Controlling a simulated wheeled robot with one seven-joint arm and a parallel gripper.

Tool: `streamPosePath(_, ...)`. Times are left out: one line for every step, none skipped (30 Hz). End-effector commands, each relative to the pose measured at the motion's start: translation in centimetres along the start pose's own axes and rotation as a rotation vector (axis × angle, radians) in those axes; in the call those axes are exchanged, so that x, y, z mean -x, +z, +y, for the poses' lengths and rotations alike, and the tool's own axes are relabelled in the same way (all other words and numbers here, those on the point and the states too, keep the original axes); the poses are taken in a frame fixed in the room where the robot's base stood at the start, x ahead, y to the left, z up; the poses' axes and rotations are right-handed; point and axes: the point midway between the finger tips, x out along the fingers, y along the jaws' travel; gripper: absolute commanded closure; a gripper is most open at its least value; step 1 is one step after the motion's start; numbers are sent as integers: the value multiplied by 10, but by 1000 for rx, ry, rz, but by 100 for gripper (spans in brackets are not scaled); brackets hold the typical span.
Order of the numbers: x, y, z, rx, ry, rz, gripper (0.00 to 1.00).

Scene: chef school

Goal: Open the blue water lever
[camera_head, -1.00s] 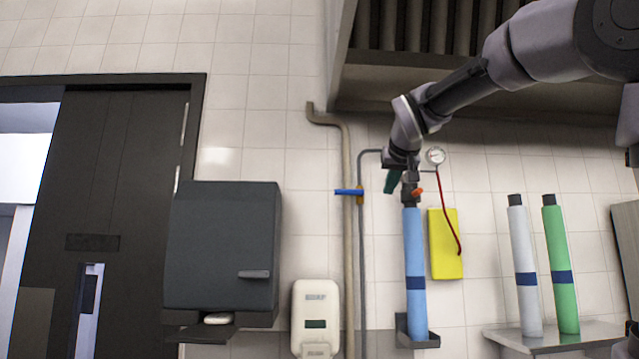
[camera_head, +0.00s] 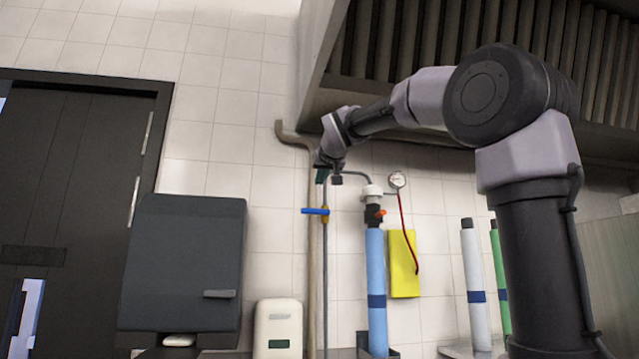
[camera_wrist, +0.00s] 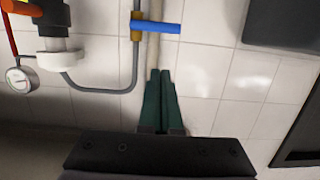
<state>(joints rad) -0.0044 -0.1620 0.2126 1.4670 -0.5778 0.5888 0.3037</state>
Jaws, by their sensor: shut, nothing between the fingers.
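The blue water lever (camera_head: 315,211) sticks out to the left from a brass valve (camera_head: 325,214) on a thin grey pipe on the tiled wall. It lies level, across the pipe. In the wrist view the lever (camera_wrist: 157,27) and its valve (camera_wrist: 137,25) show at the top, with the lever pointing right. My gripper (camera_head: 320,178) is just above the lever in the head view, apart from it. In the wrist view my gripper's green fingers (camera_wrist: 159,75) are together and empty, with a gap between their tips and the lever.
A thick beige pipe (camera_head: 310,270) runs beside the valve. A blue filter cylinder (camera_head: 376,280), a pressure gauge (camera_head: 397,180) and a yellow board (camera_head: 404,265) are to the right. A dark dispenser (camera_head: 183,265) is at left. A hood (camera_head: 430,90) hangs overhead.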

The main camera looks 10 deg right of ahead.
Motion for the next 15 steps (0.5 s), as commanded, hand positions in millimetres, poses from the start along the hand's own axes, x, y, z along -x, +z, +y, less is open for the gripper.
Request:
streamPosePath(-13,1,0,-1,0,-4,100)
streamPosePath(-19,1,0,-1,0,-4,100)
streamPosePath(-28,2,0,-1,1,-4,100)
streamPosePath(-35,2,0,-1,1,-4,100)
streamPosePath(-42,1,0,0,1,-4,100)
streamPosePath(-50,2,0,0,0,-4,100)
streamPosePath(-57,2,0,-1,0,-4,100)
streamPosePath(-62,1,0,-1,0,-3,100)
streamPosePath(-71,2,0,-1,1,-4,100)
streamPosePath(-76,1,1,-1,1,-3,100)
streamPosePath(-78,6,1,0,1,-4,100)
streamPosePath(-82,12,1,0,1,-4,100)
streamPosePath(-85,15,1,1,1,-4,100)
streamPosePath(-88,17,0,1,1,-3,100)
streamPosePath(-91,20,0,0,1,-3,100)
